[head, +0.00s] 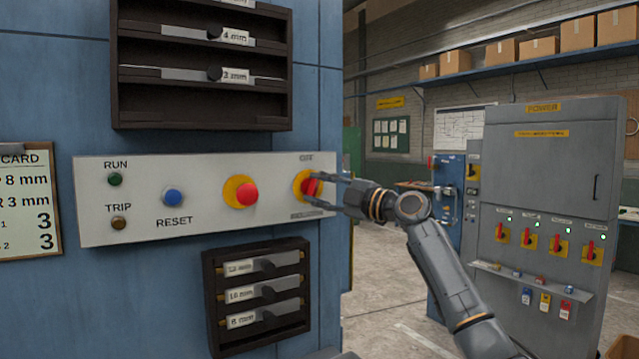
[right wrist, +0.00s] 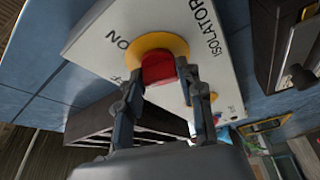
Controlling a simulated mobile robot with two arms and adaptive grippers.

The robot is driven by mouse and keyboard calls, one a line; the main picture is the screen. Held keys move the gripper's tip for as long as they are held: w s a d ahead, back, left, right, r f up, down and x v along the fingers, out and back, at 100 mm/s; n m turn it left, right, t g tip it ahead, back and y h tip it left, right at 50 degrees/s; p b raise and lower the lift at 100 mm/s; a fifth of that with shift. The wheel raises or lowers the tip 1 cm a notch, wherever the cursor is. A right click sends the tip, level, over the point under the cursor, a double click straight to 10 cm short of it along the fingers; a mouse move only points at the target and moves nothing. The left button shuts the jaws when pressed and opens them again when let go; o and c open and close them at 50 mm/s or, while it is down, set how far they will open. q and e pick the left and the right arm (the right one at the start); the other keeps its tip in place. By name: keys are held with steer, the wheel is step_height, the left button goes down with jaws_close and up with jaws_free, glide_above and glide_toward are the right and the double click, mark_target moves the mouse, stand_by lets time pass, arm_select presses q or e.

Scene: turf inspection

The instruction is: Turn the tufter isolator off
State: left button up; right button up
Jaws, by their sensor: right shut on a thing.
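The isolator's red knob (head: 310,187) sits on a round yellow plate (head: 299,185) at the right end of a pale control panel (head: 205,222). My right gripper (head: 320,188) reaches in from the right and is shut on the knob. In the right wrist view, the fingers (right wrist: 157,76) lie on either side of the red knob (right wrist: 158,68), over its yellow plate. ISOLATOR and ON lettering is readable there; another label is partly hidden. The knob's exact angle is hard to tell because the fingers cover part of it. My left gripper is not in view.
The panel also carries a red button on yellow (head: 245,193), a blue reset button (head: 173,197) and RUN and TRIP lamps. Dark gauge racks (head: 205,115) stand above and below (head: 212,270). A grey power cabinet (head: 540,160) with red-handled switches stands at right, beyond open floor.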

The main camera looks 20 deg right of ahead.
steer(key=shift+r+n+g+h+p, duration=0.15)
steer(key=shift+n+g+p, duration=0.15)
steer(key=shift+n+p, duration=0.45)
steer(key=shift+n+g+h+p, duration=0.15)
steer(key=shift+n+g+p, duration=0.25)
steer(key=shift+n, duration=0.65)
steer(key=o, duration=1.2)
steer(key=shift+w, duration=0.1)
steer(key=shift+c, duration=0.2)
steer(key=v, duration=1.2)
